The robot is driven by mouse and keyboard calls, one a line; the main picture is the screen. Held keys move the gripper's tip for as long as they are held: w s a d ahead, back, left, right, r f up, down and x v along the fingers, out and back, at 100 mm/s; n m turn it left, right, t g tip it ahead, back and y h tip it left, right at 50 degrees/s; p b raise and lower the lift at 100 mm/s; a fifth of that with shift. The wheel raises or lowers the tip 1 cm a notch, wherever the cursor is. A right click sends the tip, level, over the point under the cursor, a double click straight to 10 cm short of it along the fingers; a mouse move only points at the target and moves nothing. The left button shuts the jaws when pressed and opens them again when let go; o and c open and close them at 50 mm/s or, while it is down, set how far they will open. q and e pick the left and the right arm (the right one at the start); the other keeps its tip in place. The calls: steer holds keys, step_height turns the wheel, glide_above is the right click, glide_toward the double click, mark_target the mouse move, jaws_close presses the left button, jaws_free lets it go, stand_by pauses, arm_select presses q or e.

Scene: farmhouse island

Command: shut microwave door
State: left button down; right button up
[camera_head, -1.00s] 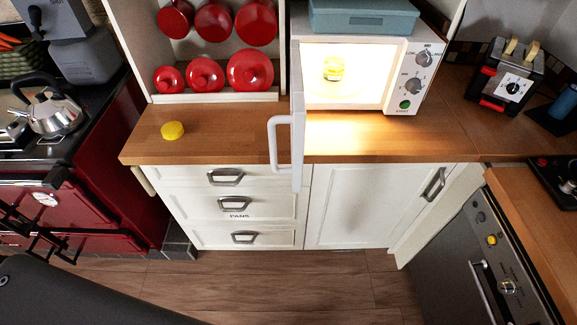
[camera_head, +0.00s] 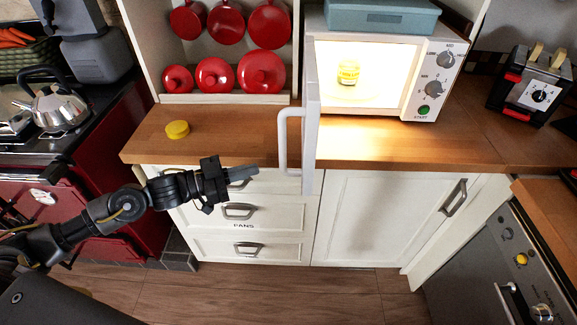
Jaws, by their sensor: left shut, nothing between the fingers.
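The white microwave (camera_head: 433,92) stands on the wooden counter with its inside lit. Its door (camera_head: 311,120) stands open, swung out toward me and seen nearly edge-on, with a white bar handle (camera_head: 284,142) on its left side. A small jar with a yellow label (camera_head: 348,72) is inside the microwave. My left gripper (camera_head: 252,174) is shut and empty, in front of the drawers, left of and a little below the door handle, and apart from it. My right gripper is not in view.
A yellow lid (camera_head: 177,129) lies on the counter at the left. A teal box (camera_head: 381,16) rests on the microwave. A toaster (camera_head: 529,82) stands at the right and a kettle (camera_head: 58,103) at the left. Red pots (camera_head: 213,74) fill the shelf. The counter before the microwave is clear.

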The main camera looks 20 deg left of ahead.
mark_target(283, 163)
arm_select(q)
steer(key=s+a+r+m+g+h, duration=0.3)
steer(key=s+r+m+g, duration=0.15)
steer(key=r+g, duration=0.2)
steer(key=shift+n, duration=0.35)
steer(key=p+x, duration=0.1)
steer(key=x, duration=0.3)
steer(key=p+x, duration=0.1)
steer(key=x, duration=0.3)
steer(key=p+x, duration=0.2)
steer(key=x, duration=0.3)
steer(key=shift+r, duration=0.25)
steer(key=shift+w+d+f, duration=0.15)
steer(key=shift+d, duration=0.45)
